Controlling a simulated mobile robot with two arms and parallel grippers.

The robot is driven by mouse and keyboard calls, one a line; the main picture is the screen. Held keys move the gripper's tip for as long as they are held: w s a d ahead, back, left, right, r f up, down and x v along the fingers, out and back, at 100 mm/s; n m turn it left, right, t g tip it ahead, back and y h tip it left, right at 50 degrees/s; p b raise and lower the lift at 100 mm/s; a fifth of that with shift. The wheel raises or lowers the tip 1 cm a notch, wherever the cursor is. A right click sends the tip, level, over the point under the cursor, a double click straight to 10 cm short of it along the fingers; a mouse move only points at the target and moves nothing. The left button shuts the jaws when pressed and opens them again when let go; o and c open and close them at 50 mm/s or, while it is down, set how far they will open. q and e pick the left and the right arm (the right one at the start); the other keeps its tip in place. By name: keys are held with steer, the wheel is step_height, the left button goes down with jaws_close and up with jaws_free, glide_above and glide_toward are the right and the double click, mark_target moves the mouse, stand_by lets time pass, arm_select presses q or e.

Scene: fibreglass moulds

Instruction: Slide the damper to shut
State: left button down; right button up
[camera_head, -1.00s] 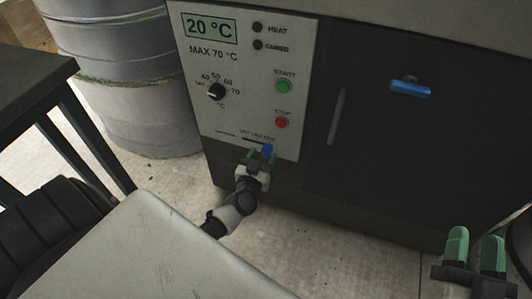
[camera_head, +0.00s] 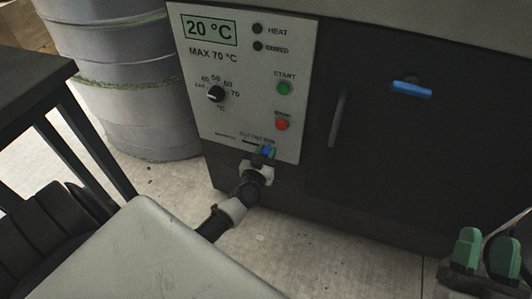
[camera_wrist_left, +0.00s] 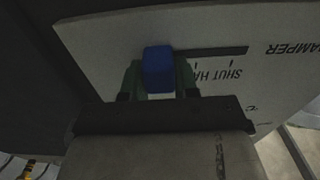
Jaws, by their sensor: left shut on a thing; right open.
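The damper's blue knob (camera_head: 267,151) sits at the right end of a dark slot low on the white control panel (camera_head: 240,70). In the left wrist view the knob (camera_wrist_left: 158,70) stands at the slot's left end, away from the SHUT mark, and the bare slot (camera_wrist_left: 215,52) runs right past the HALF and SHUT marks. That view shows the lettering upside down. My left gripper (camera_head: 264,155) is shut on the knob, its green fingers on either side. My right gripper (camera_head: 486,252) is open and empty at the lower right.
The panel carries a dial (camera_head: 216,94), a green START button (camera_head: 285,88) and a red button (camera_head: 282,125). A dark door with a blue handle (camera_head: 411,89) is to the right.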

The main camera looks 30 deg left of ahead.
arm_select(q)
steer(key=a, duration=0.2)
steer(key=s+a, duration=0.1)
steer(key=a, duration=0.2)
steer(key=s+a, duration=0.1)
steer(key=a, duration=0.1)
steer(key=shift+a, duration=0.55)
arm_select(e)
steer(key=shift+s+d+r, duration=0.15)
steer(key=shift+s+r, duration=0.05)
arm_select(q)
steer(key=c, duration=0.8)
jaws_free()
steer(key=shift+a, duration=0.15)
steer(key=shift+c, duration=0.2)
arm_select(e)
steer(key=shift+a, duration=0.2)
arm_select(q)
steer(key=shift+s, duration=0.3)
steer(key=p, duration=0.3)
glide_toward(244, 140)
steer(key=shift+v, duration=2)
arm_select(e)
step_height(244, 140, down, 9)
steer(key=w+d+g+h, duration=0.1)
steer(key=g+h, duration=0.1)
steer(key=g, duration=0.5)
steer(key=shift+w+d+r+h, duration=0.2)
steer(key=shift+h, duration=0.1)
